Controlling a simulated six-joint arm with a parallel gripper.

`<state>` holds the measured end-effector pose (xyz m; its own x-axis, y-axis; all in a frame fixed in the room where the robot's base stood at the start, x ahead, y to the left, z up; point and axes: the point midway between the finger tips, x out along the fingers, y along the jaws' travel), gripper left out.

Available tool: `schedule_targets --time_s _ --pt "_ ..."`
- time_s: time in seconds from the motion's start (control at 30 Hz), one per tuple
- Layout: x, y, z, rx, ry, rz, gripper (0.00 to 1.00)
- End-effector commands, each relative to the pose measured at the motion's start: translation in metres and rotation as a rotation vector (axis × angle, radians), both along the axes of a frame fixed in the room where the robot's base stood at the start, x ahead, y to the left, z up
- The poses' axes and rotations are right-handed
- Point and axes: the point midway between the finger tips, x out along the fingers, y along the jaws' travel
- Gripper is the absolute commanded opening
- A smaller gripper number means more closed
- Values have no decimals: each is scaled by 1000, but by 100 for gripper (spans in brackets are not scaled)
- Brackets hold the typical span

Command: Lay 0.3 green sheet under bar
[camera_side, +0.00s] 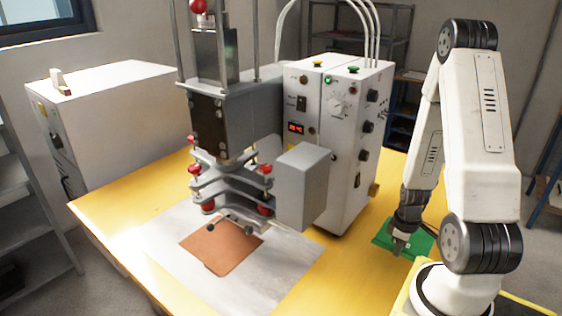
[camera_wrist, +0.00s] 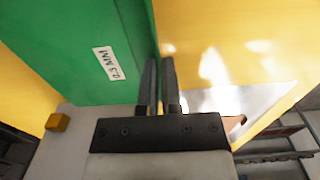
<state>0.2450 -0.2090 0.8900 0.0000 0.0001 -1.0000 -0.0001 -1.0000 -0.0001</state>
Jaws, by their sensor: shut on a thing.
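The green sheet (camera_wrist: 70,45) fills the upper left of the wrist view, with a white label reading 0.3 MM. In the side view the green sheet (camera_side: 419,241) is at the right end of the yellow table, beside the control box. My gripper (camera_side: 398,252) is down at its near edge; in the wrist view its two fingers (camera_wrist: 159,75) are close together at the sheet's right edge, shut on it. The bar (camera_side: 232,226) is at the bottom of the press, above a brown sheet (camera_side: 222,247). The bar's underside is hidden.
The brown sheet lies on a pale plate (camera_side: 165,265) on the yellow table (camera_side: 105,215). A white control box (camera_side: 340,130) with knobs and a grey block (camera_side: 303,185) stand between the green sheet and the press. The table in front of the control box is clear.

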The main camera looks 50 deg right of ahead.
Motion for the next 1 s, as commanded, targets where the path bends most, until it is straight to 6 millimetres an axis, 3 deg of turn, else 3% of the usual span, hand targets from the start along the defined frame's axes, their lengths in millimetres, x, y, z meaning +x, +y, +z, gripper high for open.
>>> schedule_targets --time_s 0.2,0.5,1.0 --pt "0 -1 26 -3 -2 0 0" --pt "0 0 51 -1 -1 0 0" --pt "0 0 61 0 0 0 0"
